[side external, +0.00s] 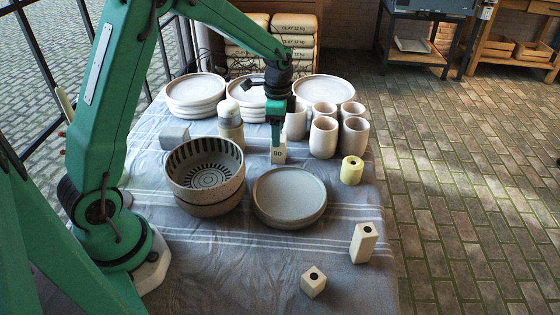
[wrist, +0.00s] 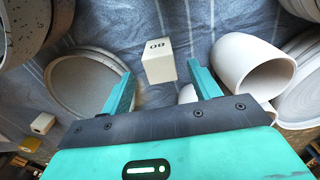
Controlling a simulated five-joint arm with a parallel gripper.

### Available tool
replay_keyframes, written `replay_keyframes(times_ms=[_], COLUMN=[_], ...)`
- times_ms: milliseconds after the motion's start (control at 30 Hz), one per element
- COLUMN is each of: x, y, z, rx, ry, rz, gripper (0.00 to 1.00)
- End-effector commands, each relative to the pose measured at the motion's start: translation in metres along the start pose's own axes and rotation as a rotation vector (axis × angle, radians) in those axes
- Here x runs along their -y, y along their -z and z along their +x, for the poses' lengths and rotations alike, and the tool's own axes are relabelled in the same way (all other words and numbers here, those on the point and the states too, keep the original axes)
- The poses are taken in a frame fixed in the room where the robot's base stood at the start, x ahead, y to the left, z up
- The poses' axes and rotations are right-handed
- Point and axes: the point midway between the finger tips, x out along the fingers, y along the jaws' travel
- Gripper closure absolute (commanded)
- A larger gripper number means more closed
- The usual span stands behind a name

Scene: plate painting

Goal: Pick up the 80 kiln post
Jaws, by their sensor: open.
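The 80 kiln post (side external: 279,155) is a small cream block with "80" on its face. It stands on the striped cloth behind the round grey plate (side external: 290,197). My gripper (side external: 276,142) points down right over it in the side view, overlapping its top. In the wrist view the post (wrist: 158,60) appears between and just beyond the two green fingers of my open gripper (wrist: 160,72). A gap shows on each side of it. I cannot tell whether the fingers reach past its top.
Pale cups (side external: 324,137) stand close on the right. A bottle (side external: 230,122) and patterned bowl (side external: 205,188) stand left. Plate stacks (side external: 196,96) are behind. A yellow cylinder (side external: 351,170), tall post (side external: 363,243) and short post (side external: 313,282) stand at right.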

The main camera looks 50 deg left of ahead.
Motion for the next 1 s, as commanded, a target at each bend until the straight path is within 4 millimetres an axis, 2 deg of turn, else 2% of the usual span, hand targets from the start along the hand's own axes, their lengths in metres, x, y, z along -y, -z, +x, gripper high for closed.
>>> replay_keyframes(times_ms=[133,467,800,1000], x=[-0.001,0.0,0.0,0.0], y=[0.0,0.0,0.001,0.001], z=[0.012,0.019,0.055,0.065], rx=[0.001,0.0,0.001,0.0], ry=[-0.002,-0.001,-0.002,0.0], rz=[0.0,-0.001,0.0,-0.001], gripper=[0.38,0.38,0.38,0.38])
